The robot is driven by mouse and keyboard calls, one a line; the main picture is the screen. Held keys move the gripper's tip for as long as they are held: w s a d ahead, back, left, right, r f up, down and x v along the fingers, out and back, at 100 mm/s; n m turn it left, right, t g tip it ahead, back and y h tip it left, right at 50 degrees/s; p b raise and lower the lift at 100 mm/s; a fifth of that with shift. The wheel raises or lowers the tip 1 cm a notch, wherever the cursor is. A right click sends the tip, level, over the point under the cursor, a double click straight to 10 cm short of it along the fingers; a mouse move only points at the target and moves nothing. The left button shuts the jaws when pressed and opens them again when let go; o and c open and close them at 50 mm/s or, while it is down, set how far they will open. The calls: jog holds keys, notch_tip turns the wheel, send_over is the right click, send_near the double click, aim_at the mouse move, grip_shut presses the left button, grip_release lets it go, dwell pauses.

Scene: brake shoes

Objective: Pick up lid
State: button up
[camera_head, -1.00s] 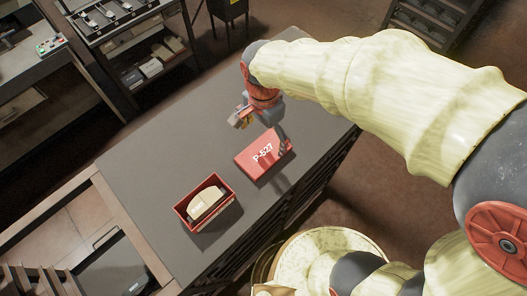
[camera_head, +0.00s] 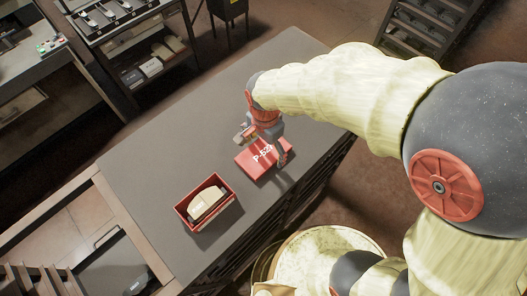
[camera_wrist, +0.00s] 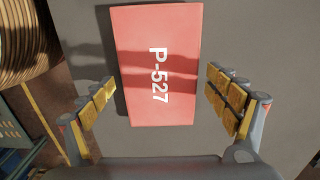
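The lid (camera_head: 250,163) is a flat red rectangle marked P-527, lying on the grey bench top. In the wrist view the lid (camera_wrist: 157,85) lies between my gripper's two fingers, its near end reaching the level of the fingertips. My gripper (camera_wrist: 165,98) is open, with yellow pads on both sides and a gap between each pad and the lid. In the head view my gripper (camera_head: 265,143) is over the lid and hides part of its far and right side. The open red box (camera_head: 224,211) stands left of the lid with a pale object inside.
Shelving (camera_head: 135,50) stands at the back left.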

jog(key=c, duration=0.6)
jog(key=shift+c, duration=0.4)
jog(key=shift+r, duration=0.1)
